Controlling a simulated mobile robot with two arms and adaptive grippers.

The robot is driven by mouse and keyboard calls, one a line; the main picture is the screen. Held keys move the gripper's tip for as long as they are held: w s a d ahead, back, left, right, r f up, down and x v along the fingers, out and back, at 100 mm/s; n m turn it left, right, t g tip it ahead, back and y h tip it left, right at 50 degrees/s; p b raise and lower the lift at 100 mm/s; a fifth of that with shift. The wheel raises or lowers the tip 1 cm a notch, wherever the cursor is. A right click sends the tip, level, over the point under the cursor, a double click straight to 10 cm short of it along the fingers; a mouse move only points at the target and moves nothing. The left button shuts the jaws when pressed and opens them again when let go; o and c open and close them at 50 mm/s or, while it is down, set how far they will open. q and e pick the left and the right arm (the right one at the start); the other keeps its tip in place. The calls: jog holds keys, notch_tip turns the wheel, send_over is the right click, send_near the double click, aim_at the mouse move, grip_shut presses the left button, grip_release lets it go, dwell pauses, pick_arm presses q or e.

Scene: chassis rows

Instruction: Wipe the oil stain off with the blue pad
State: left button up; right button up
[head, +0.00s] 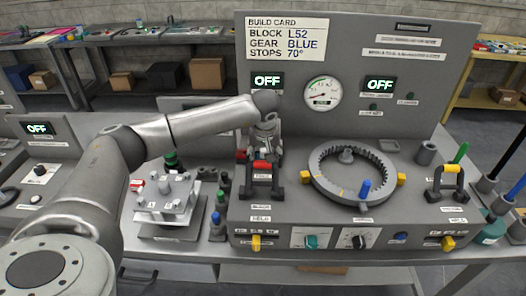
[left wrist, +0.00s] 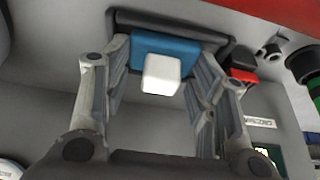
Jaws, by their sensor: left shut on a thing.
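The blue pad (left wrist: 150,45) shows in the left wrist view with a white block-shaped handle (left wrist: 162,75) facing the camera. My left gripper (head: 266,142) has its fingers on both sides of the pad and is shut on it. A dark holder or tray edge (left wrist: 175,20) lies right behind the pad; I cannot tell whether they touch. In the head view my left gripper is at the left part of the grey console, behind the red-handled clamp (head: 262,166), and the pad is hidden there. I cannot make out the oil stain in either view. My right gripper is not in view.
The console (head: 300,215) carries a grey ring gear (head: 330,190), a yellow-handled clamp (head: 447,180) and a tall back panel (head: 420,115) with a gauge. A small fixture (head: 165,205) and several bottles stand left of it. Shelves with boxes are behind.

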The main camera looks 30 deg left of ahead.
pick_arm(q)
jog(key=shift+d, duration=0.1)
jog(key=shift+a, duration=0.35)
jog(key=shift+d, duration=0.3)
jog(key=shift+w+r+p, duration=0.15)
jog(key=shift+r+p, duration=0.45)
jog(key=shift+r, duration=0.25)
jog(key=shift+a+r+p, duration=0.2)
jog(key=shift+r+p, duration=1.45)
jog(key=shift+r, duration=1)
